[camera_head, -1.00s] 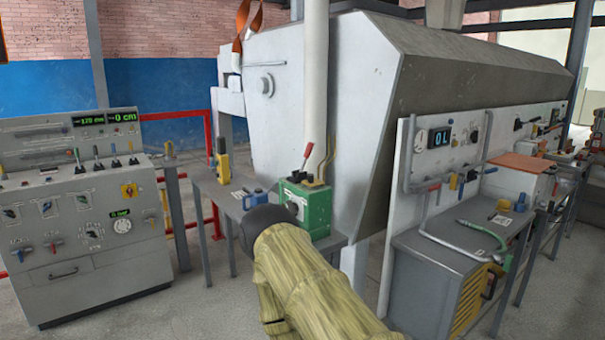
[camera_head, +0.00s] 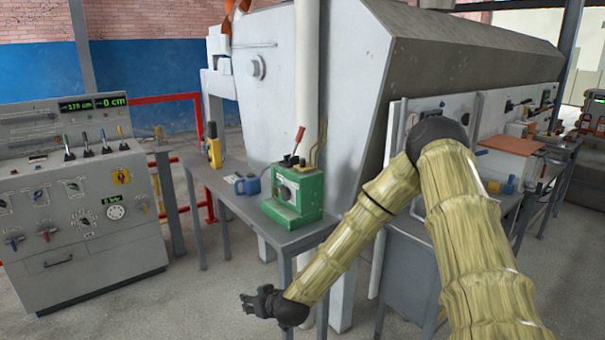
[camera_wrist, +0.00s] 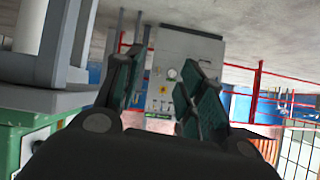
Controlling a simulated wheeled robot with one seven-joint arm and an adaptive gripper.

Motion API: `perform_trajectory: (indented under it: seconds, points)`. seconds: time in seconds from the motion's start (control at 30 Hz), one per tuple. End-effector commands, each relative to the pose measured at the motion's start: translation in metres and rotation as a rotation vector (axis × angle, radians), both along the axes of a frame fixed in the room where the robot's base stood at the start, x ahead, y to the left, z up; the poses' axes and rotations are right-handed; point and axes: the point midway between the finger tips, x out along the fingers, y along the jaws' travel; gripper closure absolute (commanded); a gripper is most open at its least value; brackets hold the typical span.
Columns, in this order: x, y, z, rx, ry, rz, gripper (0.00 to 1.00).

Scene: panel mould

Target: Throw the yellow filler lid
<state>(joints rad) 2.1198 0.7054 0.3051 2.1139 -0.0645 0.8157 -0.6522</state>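My gripper (camera_head: 250,305) hangs low in front of the grey table, left of the table's front leg in the head view. In the wrist view my gripper (camera_wrist: 160,85) has its two dark fingers spread apart with nothing between them. The green unit (camera_head: 293,195) with a red-handled lever stands on the front end of the table. A yellow-brown bent part (camera_head: 320,145) rises at its back. I cannot make out for sure which yellow part is the filler lid. Part of the green unit also shows at the lower left of the wrist view (camera_wrist: 20,140).
A control console (camera_head: 75,195) stands left, with a red rail (camera_head: 160,99) behind. A large grey housing (camera_head: 345,75) rises behind. Open floor (camera_head: 165,310) lies between console and table.

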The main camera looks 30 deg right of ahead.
Motion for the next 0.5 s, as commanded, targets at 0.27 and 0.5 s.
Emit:
perform_trajectory:
  seconds: [0.27, 0.5]
  points:
    - [0.079, -0.094, 0.135, -0.056, -0.267, -0.119, 0.60]
    - [0.107, -0.191, 0.246, -0.120, -0.455, -0.249, 0.60]
